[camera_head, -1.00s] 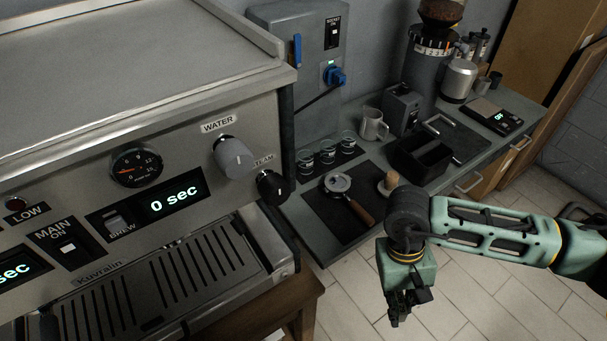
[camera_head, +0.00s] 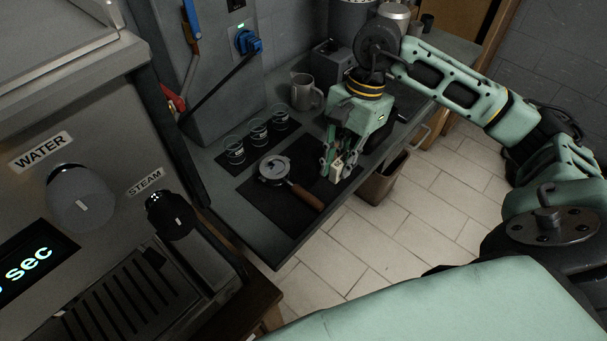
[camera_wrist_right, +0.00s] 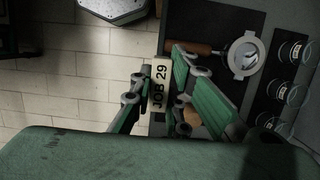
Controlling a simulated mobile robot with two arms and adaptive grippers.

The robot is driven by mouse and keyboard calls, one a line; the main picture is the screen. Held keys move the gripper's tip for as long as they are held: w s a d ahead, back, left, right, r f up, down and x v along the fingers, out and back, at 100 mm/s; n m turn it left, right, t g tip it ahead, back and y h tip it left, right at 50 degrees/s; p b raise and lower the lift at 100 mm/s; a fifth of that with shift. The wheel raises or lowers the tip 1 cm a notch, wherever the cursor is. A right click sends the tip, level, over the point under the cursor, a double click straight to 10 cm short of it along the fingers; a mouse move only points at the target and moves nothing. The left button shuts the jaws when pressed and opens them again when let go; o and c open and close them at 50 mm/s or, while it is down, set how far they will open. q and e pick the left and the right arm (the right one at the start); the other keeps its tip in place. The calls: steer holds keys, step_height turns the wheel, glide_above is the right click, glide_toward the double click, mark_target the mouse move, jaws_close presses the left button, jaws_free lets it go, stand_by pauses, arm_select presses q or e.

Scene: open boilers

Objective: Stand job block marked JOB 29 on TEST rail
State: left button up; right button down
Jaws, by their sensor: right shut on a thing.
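The job block, a pale upright piece printed JOB 29 (camera_wrist_right: 160,88), is between the fingers of my right gripper (camera_wrist_right: 155,95) in the right wrist view. In the head view, my right gripper (camera_head: 340,162) is shut on the pale block (camera_head: 338,168) above the right end of the dark mat, close to the counter's front edge. The lettering is too small to read there. I cannot make out the TEST rail in either view. My left gripper is not in view.
A portafilter (camera_head: 275,170) with a wooden handle lies on the dark mat (camera_head: 258,205). Several small glasses (camera_head: 258,132) stand behind it, and a mug (camera_head: 304,93) stands further right. The espresso machine (camera_head: 110,190) fills the left. A bin (camera_head: 382,180) stands below the counter edge.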

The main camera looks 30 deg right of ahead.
steer(key=w+f+p, duration=0.1)
steer(key=w+f, duration=0.1)
steer(key=w, duration=0.1)
steer(key=w+f, duration=0.2)
steer(key=w, duration=0.2)
steer(key=w+a+f+p, duration=0.1)
steer(key=w+f, duration=0.1)
steer(key=w, duration=0.1)
steer(key=shift+w+f+p, duration=0.1)
steer(key=shift+w+p, duration=0.25)
steer(key=shift+w+f, duration=0.2)
steer(key=shift+f, duration=0.15)
steer(key=x, duration=0.1)
steer(key=p+x, duration=0.1)
steer(key=x, duration=0.1)
steer(key=shift+w+d+f, duration=0.1)
steer(key=shift+d+f, duration=0.05)
steer(key=shift+d, duration=0.25)
steer(key=shift+f, duration=0.25)
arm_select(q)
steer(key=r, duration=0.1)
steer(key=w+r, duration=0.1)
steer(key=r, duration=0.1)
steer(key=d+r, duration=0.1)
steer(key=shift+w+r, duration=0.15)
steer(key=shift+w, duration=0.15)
arm_select(e)
steer(key=shift+f, duration=0.1)
